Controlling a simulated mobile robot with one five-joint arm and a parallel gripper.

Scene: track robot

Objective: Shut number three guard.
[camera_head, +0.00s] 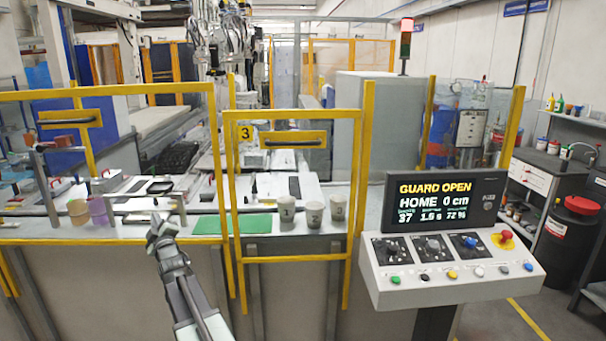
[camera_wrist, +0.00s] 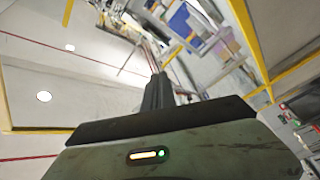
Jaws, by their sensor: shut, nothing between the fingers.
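The number three guard (camera_head: 294,114) is a clear panel in a yellow frame, with a "3" label at its upper left. Its dark handle (camera_head: 293,144) sits on a yellow plate near the top. The frame stands in front of the bench at the centre; I cannot tell from the picture how far it is from its closed position. The console screen (camera_head: 443,203) reads "GUARD OPEN" and "HOME 0 cm". My gripper (camera_head: 158,228) is shut and empty, low and left of this guard, apart from its handle. In the wrist view its fingers (camera_wrist: 158,88) are together.
Another yellow-framed guard (camera_head: 110,90) with its own handle plate stands at left. Behind the guards are a green mat (camera_head: 228,225), numbered cups (camera_head: 314,214) and two rolls (camera_head: 97,211). The console (camera_head: 455,270) with knobs and buttons stands close at right. Yellow posts flank the guard.

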